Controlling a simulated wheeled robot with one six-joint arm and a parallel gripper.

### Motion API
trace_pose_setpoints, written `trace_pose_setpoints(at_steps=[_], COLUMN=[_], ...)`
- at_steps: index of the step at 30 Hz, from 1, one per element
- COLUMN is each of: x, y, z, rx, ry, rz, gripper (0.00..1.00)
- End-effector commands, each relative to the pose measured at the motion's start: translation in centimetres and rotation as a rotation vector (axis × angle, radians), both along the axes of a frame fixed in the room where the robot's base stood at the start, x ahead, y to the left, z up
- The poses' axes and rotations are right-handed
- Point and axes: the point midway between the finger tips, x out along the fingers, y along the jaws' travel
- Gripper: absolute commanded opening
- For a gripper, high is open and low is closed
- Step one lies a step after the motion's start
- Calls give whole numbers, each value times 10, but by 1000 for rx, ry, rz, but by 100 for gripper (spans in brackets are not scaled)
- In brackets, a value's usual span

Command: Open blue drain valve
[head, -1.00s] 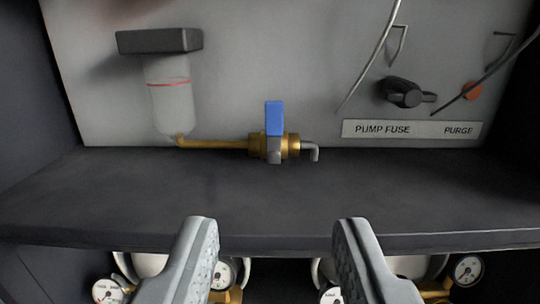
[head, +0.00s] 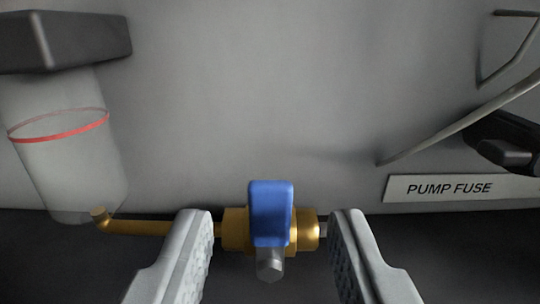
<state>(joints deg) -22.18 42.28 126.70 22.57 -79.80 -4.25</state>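The blue drain valve handle (head: 270,212) stands upright, across the brass valve body (head: 236,232), low in the middle of the head view. A grey stem end (head: 270,265) shows below the handle. My gripper (head: 272,222) is open, with one finger on each side of the valve. The handle is between the fingers with a gap on both sides. The outlet on the right is mostly hidden behind the right finger.
A brass pipe (head: 150,228) runs left from the valve to a clear bowl (head: 68,150) with a red ring and a dark cap (head: 62,40). The panel above the valve is clear.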

Motion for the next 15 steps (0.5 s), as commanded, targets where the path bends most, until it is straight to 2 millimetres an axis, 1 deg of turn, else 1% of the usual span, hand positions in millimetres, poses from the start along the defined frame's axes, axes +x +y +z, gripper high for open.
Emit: trace_pose_setpoints(at_steps=[1, 6, 10, 15], x=[7, 22, 26, 27], y=[0, 0, 0, 0], z=[0, 0, 0, 0], rx=[1, 1, 0, 0], ry=[-2, 0, 0, 0], rz=[-1, 0, 0, 0], gripper=[39, 39, 39, 39])
